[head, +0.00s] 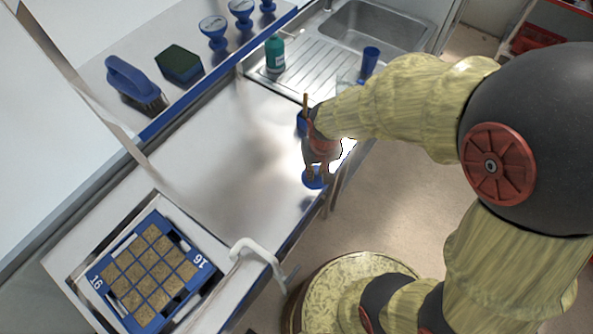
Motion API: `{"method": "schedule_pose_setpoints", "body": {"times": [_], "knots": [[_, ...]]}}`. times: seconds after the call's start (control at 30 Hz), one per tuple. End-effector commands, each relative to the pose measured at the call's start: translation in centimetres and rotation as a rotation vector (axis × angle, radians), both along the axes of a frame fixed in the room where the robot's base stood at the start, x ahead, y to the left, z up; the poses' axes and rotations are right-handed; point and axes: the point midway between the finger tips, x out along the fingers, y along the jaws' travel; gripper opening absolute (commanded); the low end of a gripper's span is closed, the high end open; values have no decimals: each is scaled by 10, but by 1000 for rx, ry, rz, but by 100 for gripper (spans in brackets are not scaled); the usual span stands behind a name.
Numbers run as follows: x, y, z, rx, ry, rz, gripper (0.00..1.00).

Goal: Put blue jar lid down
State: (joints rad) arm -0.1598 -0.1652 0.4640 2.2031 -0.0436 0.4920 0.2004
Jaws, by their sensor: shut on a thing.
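The blue jar lid (310,183) shows in the head view near the right edge of the metal worktop. My gripper (316,174) points down and is shut on the lid, its fingers covering part of it. I cannot tell whether the lid touches the worktop or is held just above it. Another blue thing (301,123) shows just behind my gripper, mostly hidden by it.
A blue seed tray (100,270) with brown cells sits at lower left. A brush (128,78), a sponge (180,63) and blue-and-white knobs line the upper ledge. A green bottle (275,55) and blue cup (370,60) stand by the sink. The worktop left of my gripper is clear.

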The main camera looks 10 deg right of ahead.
Motion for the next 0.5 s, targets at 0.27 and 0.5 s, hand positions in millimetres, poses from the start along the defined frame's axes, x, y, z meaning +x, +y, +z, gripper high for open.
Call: {"method": "schedule_pose_setpoints", "body": {"times": [0.27, 0.5], "knots": [[45, 27, -41, -1, 4, 3, 0], [67, 39, -67, 0, 1, 0, 0]]}}
